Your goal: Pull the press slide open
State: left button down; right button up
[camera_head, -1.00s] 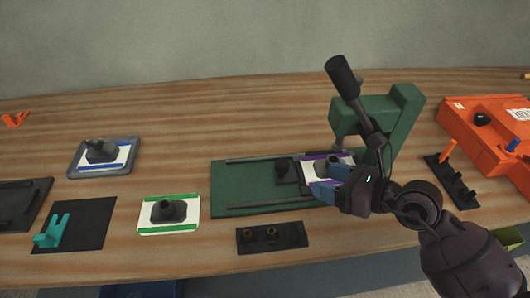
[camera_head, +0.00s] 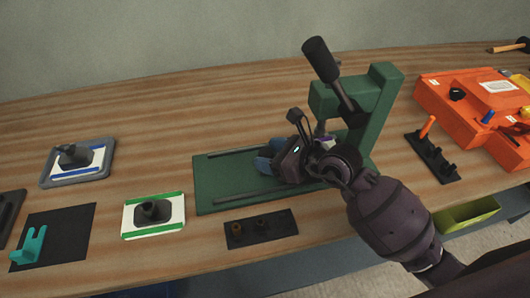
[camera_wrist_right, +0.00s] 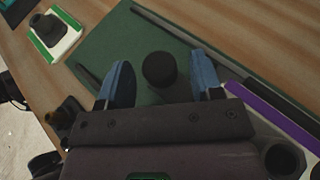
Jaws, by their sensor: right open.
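The green press (camera_head: 352,115) stands on the bench, with a black lever (camera_head: 320,60) rising from its top. Its green base (camera_head: 215,190) runs out to the left with two dark rails (camera_head: 247,152). My right gripper (camera_head: 268,160) is low over the base and hides most of the slide in the head view. In the right wrist view the black round knob (camera_wrist_right: 159,70) sits between the open blue fingers (camera_wrist_right: 162,80), with gaps on both sides. A purple-edged plate (camera_wrist_right: 265,110) shows to the right of the gripper. My left gripper is not in view.
A green-edged plate (camera_head: 130,220) is to the left, and a grey tray (camera_head: 48,180) is further left. An orange case (camera_head: 440,95) and black peg rack (camera_head: 432,160) are to the right.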

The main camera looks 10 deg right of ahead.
jog(key=shift+x, duration=0.8)
grip_shut()
